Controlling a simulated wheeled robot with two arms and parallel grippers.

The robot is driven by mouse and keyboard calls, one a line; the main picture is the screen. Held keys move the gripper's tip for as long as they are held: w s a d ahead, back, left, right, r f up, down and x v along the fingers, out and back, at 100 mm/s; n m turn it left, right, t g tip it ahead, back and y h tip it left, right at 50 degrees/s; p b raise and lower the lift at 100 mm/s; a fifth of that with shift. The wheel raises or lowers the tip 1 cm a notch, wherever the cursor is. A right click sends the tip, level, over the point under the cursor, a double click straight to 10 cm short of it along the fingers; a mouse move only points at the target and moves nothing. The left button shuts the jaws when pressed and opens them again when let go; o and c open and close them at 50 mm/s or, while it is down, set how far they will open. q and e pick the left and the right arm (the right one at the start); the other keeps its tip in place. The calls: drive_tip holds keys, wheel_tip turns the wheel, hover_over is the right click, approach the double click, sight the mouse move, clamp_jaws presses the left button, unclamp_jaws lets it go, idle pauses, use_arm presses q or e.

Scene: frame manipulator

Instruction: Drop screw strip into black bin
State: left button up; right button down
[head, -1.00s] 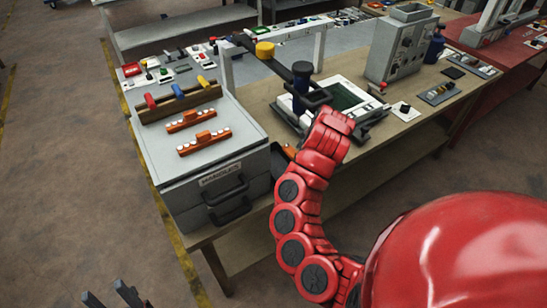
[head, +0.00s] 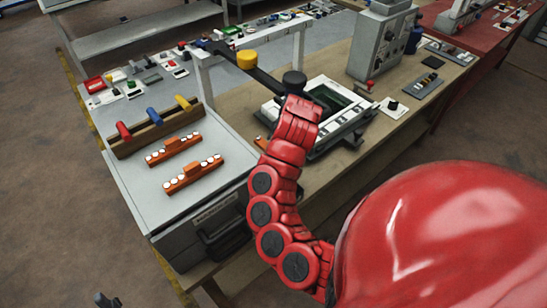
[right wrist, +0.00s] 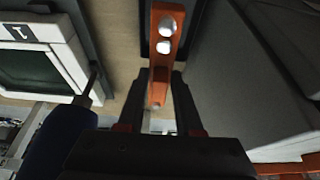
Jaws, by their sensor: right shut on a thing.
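An orange screw strip (right wrist: 160,62) with pale screw heads is between the fingers of my right gripper (right wrist: 159,84) in the right wrist view. The gripper is shut on it. A dark-edged shape (right wrist: 146,30) behind the strip may be the black bin; its inside is mostly hidden. In the head view my red right arm hides the right gripper; a small orange piece (head: 261,143) shows just left of the arm. Two more orange screw strips (head: 173,149) (head: 193,174) lie on the grey cabinet top. Only a dark tip of my left gripper (head: 107,300) shows at the bottom left.
The grey cabinet (head: 135,185) stands left of my right arm. A wooden rack (head: 155,130) with coloured handles sits on it. A framed green-screen device (head: 335,105) and a grey machine box (head: 382,45) stand on the bench. A white frame (head: 245,42) rises behind.

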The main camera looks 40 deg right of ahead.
drive_tip(key=shift+s+f+b, duration=0.1)
drive_tip(key=shift+f+b, duration=0.5)
drive_tip(key=shift+b, duration=0.05)
wheel_tip(320, 180, down, 3)
drive_tip(key=b, duration=0.3)
drive_tip(key=shift+f+b, duration=0.35)
drive_tip(key=shift+f, duration=0.45)
drive_tip(key=c, duration=0.5)
unclamp_jaws()
